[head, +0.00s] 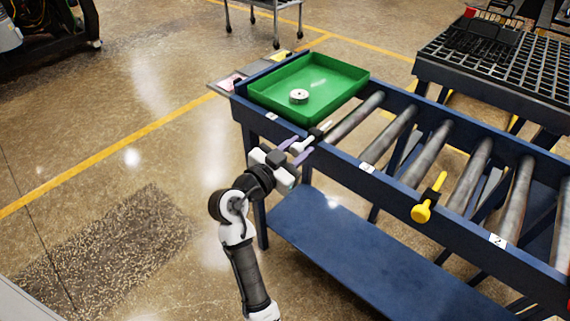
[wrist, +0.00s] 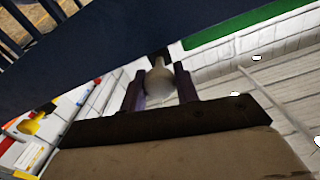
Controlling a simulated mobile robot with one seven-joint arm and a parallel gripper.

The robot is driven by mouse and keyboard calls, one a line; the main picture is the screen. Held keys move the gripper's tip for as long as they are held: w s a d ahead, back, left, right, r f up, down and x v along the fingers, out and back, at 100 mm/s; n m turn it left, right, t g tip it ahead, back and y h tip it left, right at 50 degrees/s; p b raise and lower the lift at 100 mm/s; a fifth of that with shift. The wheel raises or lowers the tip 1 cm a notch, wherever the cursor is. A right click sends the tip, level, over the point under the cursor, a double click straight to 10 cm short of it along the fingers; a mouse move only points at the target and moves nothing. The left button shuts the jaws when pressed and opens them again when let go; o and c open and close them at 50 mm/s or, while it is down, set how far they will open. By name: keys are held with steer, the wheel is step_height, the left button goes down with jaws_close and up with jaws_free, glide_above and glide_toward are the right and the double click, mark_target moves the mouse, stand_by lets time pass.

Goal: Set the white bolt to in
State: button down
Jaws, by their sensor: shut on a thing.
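The white bolt (head: 326,125) sits on the front rail of the blue roller table, near its left end. Its rod points back over the rail and its knob faces out towards me. In the wrist view the pale round knob (wrist: 160,82) is between my two purple fingers. My gripper (head: 297,149) is shut on that knob, just in front of the rail; it also shows in the wrist view (wrist: 160,88). The fingers partly hide the knob in the head view.
A yellow bolt (head: 421,213) sits further right on the same rail. A green tray (head: 358,73) holding a small round white part (head: 299,96) lies on the table's left end. Grey rollers (head: 400,135) fill the rest. A black grid table (head: 490,65) stands behind. The floor at left is clear.

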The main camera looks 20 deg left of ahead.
steer(key=shift+x, duration=1.1)
steer(key=shift+r, duration=0.15)
steer(key=c, duration=1.5)
jaws_free()
steer(key=o, duration=0.4)
steer(key=shift+w, duration=0.15)
steer(key=shift+o, duration=0.2)
steer(key=b+v, duration=0.4)
steer(key=v, duration=1)
